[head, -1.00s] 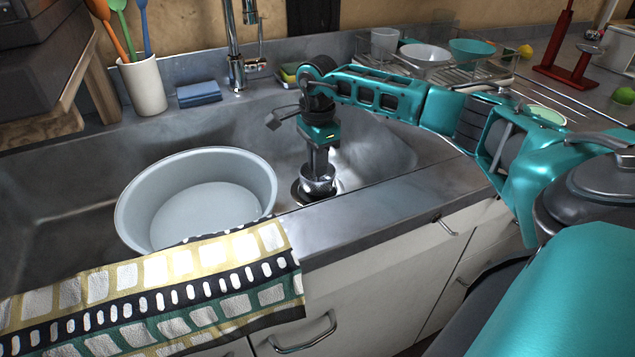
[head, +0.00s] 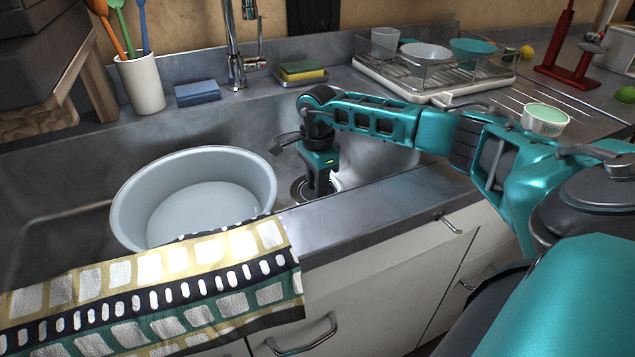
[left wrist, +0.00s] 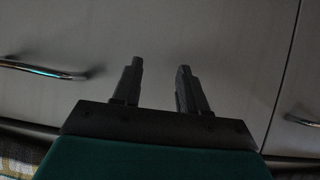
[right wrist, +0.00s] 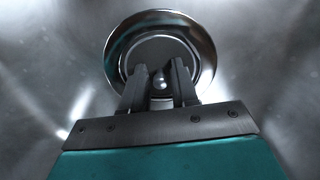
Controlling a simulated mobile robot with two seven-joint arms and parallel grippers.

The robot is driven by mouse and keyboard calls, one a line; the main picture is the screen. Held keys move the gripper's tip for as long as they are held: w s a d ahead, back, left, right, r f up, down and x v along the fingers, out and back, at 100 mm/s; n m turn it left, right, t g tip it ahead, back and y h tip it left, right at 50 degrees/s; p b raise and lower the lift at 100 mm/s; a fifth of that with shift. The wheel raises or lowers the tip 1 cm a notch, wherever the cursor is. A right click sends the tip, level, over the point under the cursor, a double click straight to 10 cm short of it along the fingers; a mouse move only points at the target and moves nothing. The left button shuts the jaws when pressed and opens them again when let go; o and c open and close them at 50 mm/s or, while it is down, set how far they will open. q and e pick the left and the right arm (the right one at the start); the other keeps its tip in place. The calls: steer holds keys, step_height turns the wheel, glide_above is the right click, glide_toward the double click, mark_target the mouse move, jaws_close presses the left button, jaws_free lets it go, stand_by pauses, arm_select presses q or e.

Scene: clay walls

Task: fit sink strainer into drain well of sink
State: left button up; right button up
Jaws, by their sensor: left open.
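The chrome sink strainer (right wrist: 162,82) sits in the round drain well (right wrist: 207,70) in the right wrist view, and its small knob shows at the centre. In the head view the drain well (head: 298,189) is partly hidden behind my right gripper (head: 320,192). My right gripper (right wrist: 160,66) points down over the drain. Its fingers stand on either side of the knob, with a small gap showing. Whether the strainer is fully flush is hard to tell. My left gripper (left wrist: 160,68) is open and empty, in front of the cabinet doors.
A large grey basin (head: 195,200) stands in the sink left of the drain. A patterned towel (head: 150,295) hangs over the front edge.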

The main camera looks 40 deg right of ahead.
steer(key=shift+o, duration=0.9)
steer(key=shift+r, duration=0.3)
arm_select(q)
steer(key=p, duration=0.1)
steer(key=a+r+p, duration=0.1)
steer(key=p, duration=0.1)
steer(key=shift+s+r+y, duration=0.15)
steer(key=shift+r+y, duration=0.1)
steer(key=shift+y, duration=0.05)
arm_select(e)
step_height(320, 180, up, 12)
steer(key=shift+f, duration=0.1)
